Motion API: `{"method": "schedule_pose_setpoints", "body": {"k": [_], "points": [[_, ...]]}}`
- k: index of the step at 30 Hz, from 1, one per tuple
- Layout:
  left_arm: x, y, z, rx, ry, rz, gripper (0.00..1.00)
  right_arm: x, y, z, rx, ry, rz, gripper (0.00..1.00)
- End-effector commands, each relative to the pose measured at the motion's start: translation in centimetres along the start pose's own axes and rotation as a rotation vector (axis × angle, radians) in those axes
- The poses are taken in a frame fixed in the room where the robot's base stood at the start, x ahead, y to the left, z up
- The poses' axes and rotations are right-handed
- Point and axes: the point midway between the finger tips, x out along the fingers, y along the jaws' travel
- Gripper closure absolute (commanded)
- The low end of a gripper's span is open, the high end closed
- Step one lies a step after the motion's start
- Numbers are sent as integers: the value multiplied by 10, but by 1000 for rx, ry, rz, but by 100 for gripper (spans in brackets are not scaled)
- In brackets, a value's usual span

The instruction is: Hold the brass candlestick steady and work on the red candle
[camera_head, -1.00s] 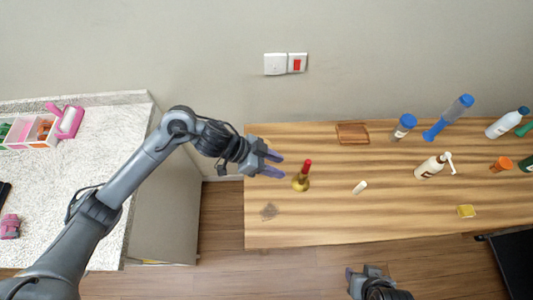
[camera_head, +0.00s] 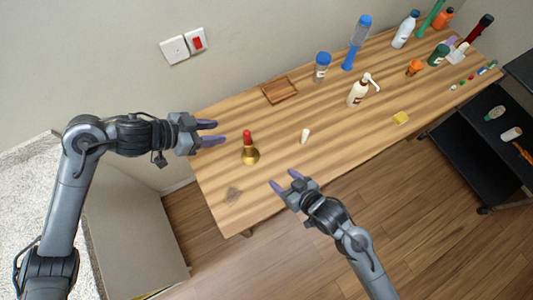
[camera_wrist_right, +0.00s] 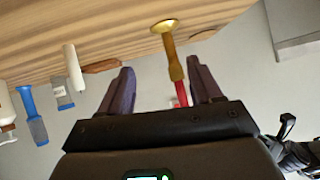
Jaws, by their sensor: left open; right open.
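The brass candlestick (camera_head: 251,156) stands upright on the wooden shelf near its left end, with the red candle (camera_head: 247,137) in its top. My left gripper (camera_head: 212,132) is open and empty, just left of the candle and apart from it. My right gripper (camera_head: 281,180) is open and empty, in front of the shelf edge, to the lower right of the candlestick. In the right wrist view the candlestick (camera_wrist_right: 172,60) appears upside down beyond the open fingers, and the red candle (camera_wrist_right: 181,93) shows in line between them.
A small white cylinder (camera_head: 305,136) stands right of the candlestick. A brown wooden tray (camera_head: 280,91) lies behind. Bottles, including a white pump bottle (camera_head: 357,94), stand further right, with a yellow sponge (camera_head: 401,117). A dark cart (camera_head: 480,150) stands at the right.

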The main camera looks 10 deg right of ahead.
Motion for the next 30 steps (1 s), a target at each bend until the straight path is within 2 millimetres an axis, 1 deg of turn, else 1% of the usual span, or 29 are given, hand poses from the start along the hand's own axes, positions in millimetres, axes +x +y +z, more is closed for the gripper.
{"method": "schedule_pose_setpoints", "body": {"k": [1,3,6,8,9,13,17,20,30], "points": [[0,0,0,0,0,0,57,16,-7,-8,-29,49,-49,36],[0,0,0,0,0,0,57,33,-17,-19,-70,104,-112,36],[0,0,0,0,0,0,57,49,-20,-31,-123,129,-150,36],[0,0,0,0,0,0,57,55,-18,-38,-146,132,-153,36],[0,0,0,0,0,0,57,57,-16,-46,-158,142,-151,36],[0,0,0,0,0,0,57,60,-11,-65,-183,169,-145,36],[0,0,0,0,0,0,57,67,-10,-74,-187,179,-141,36],[0,0,0,0,0,0,57,77,-11,-77,-187,181,-140,36],[0,0,0,0,0,0,57,128,-19,-86,-186,180,-139,36]]}}
